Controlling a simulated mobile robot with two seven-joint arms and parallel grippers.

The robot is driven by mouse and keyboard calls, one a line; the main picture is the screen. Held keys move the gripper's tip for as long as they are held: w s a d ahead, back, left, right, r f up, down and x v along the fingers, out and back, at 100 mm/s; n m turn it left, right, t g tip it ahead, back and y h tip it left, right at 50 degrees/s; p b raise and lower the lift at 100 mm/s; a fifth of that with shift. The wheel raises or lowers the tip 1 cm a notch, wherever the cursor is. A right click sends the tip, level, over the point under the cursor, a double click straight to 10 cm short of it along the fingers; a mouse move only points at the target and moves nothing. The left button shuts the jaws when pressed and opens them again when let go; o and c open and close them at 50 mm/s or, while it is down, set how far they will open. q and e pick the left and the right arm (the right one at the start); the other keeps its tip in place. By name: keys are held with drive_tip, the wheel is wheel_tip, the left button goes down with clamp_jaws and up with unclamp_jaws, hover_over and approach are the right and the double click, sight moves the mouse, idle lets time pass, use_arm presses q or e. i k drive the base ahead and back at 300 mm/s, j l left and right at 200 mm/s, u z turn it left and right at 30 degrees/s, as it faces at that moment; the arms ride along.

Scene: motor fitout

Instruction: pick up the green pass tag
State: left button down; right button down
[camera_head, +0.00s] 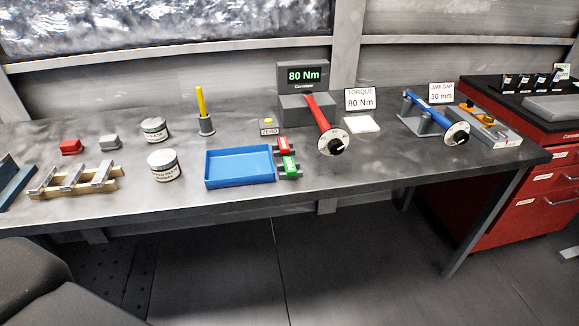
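The green pass tag (290,164) is a small green piece with pale lettering too small to read. It sits on a dark holder on the table, just right of the blue tray (241,184). A similar red tag (283,146) sits directly behind it on the same kind of holder. Nothing covers the green tag. Neither of my grippers shows in the head view.
The grey table (350,183) is clear in front of the tags. A red-handled tool (321,113) on a grey stand is close on their right. Two tins (163,165), a yellow-handled item (201,103) and a blue-handled tool (430,108) stand elsewhere. A red cabinet (520,200) adjoins the right end.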

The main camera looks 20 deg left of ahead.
sight(291, 168)
drive_tip(key=j+u, duration=0.1)
drive_tip(key=j, duration=0.45)
drive_tip(key=i+j, duration=0.1)
drive_tip(key=j, duration=0.45)
drive_tip(key=j+u, duration=0.15)
drive_tip(key=j, duration=0.4)
drive_tip(key=i+j, duration=0.15)
drive_tip(key=j, duration=0.4)
drive_tip(key=u, duration=0.05)
